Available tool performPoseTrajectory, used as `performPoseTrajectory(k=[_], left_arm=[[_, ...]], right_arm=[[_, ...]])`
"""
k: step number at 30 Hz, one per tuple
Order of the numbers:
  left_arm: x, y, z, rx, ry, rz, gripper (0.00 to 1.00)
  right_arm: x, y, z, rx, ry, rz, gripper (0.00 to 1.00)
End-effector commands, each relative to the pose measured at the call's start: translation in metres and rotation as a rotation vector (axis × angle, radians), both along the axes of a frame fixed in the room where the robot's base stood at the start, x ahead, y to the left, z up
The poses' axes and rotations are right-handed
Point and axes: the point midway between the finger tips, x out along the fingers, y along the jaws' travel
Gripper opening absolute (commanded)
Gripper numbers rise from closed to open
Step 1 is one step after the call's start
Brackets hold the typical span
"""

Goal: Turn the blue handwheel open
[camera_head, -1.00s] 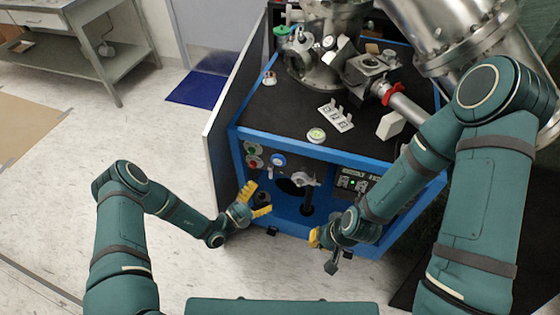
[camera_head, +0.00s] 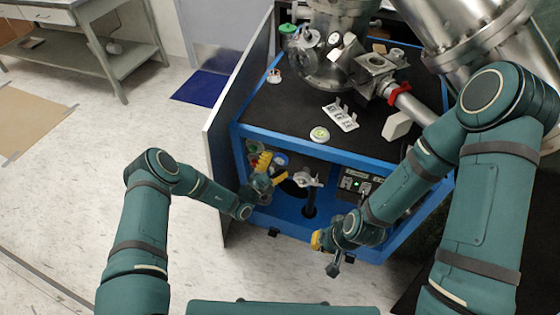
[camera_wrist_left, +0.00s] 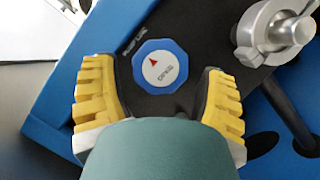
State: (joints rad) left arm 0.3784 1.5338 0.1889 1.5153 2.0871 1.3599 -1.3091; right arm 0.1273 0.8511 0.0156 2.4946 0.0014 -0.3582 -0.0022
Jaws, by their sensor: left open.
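The blue handwheel (camera_wrist_left: 160,66) is an octagonal blue knob with a white face and a red arrow pointing up-left, on the dark front panel. In the left wrist view it shows between the two spread yellow fingers of my left gripper (camera_head: 271,168), with gaps at both sides. In the head view the blue handwheel (camera_head: 280,157) is partly hidden behind that gripper. My left gripper is open and in front of the handwheel, not closed on it. My right gripper (camera_head: 325,252) hangs low before the cabinet's right front; its jaw opening does not show clearly.
A silver clamp fitting (camera_wrist_left: 278,32) stands close right of the handwheel. The blue cabinet frame (camera_head: 320,150) surrounds the panel. A green wheel (camera_head: 252,146) sits left of the handwheel. A switch box (camera_head: 357,184) with a lit green light is to the right.

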Motion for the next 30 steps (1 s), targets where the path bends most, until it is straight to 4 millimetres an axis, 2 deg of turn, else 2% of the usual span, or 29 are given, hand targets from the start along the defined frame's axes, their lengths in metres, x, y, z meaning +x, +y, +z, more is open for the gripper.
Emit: performPoseTrajectory(k=[6,16,18,21,30], left_arm=[[0.014,-0.01,0.003,0.002,-0.001,0.0,0.72],[0.016,-0.012,0.004,0.001,0.001,-0.001,0.74],[0.016,-0.012,0.004,0.001,0.001,-0.001,0.49],[0.016,-0.012,0.004,0.001,0.001,-0.001,0.2],[0.015,-0.011,0.003,-0.028,0.011,0.0,0.2]], right_arm=[[0.001,0.0,-0.004,0.0,-0.002,-0.001,0.0],[0.001,0.0,-0.004,0.0,-0.002,-0.001,0.0],[0.001,0.0,-0.004,0.0,-0.002,-0.001,0.0],[0.001,0.0,-0.004,0.0,-0.002,-0.001,0.0],[0.001,0.0,-0.004,0.0,-0.002,-0.001,0.0]])
